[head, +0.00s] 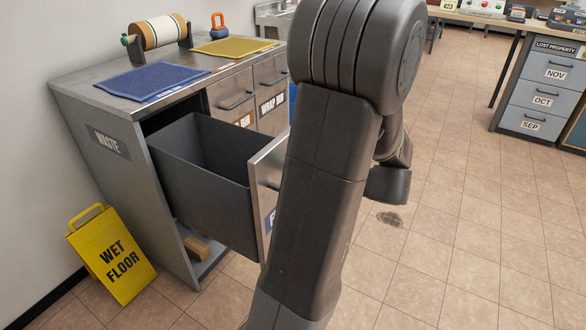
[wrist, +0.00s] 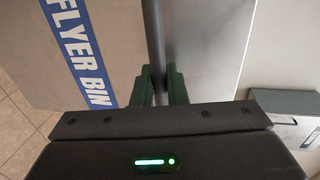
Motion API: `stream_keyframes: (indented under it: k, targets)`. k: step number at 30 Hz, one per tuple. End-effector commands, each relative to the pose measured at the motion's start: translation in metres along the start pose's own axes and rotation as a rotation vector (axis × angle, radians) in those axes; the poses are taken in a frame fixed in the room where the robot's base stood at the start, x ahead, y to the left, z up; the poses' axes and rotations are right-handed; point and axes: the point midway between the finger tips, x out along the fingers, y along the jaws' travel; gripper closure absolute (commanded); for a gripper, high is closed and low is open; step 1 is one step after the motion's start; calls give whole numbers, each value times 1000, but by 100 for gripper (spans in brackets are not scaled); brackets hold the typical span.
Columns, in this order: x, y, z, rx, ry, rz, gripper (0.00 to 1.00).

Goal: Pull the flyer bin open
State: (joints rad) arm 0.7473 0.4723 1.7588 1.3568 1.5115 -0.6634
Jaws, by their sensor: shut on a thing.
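The flyer bin (head: 205,178) is a dark grey box pulled well out of the left end of the grey waste cabinet (head: 110,146). Its inside shows empty from above. Its pale front panel (head: 264,180) is partly hidden behind my arm in the head view. In the wrist view the front carries a blue label reading FLYER BIN (wrist: 84,50). My gripper (wrist: 160,88) is shut on the bin's bar handle (wrist: 153,40), with one finger on each side of it. The head view hides the fingers behind my arm.
A yellow wet floor sign (head: 110,255) stands at the cabinet's left. Blue (head: 150,82) and yellow (head: 235,46) mats lie on top. Tiled floor at right is clear up to the lost property drawers (head: 545,90).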

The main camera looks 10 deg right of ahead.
Motion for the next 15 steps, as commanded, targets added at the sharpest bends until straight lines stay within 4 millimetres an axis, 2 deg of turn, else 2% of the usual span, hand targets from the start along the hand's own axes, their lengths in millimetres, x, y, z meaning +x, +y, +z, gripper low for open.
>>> stream_keyframes:
  k: [10, 11, 12, 13, 15]
  targets:
    - [-1, 0, 0, -1, -1, 1, 100]
    - [-1, 0, 0, -1, -1, 1, 82]
    - [-1, 0, 0, -1, -1, 1, 74]
    - [-1, 0, 0, -1, -1, 1, 70]
    - [-1, 0, 0, -1, -1, 0, 70]
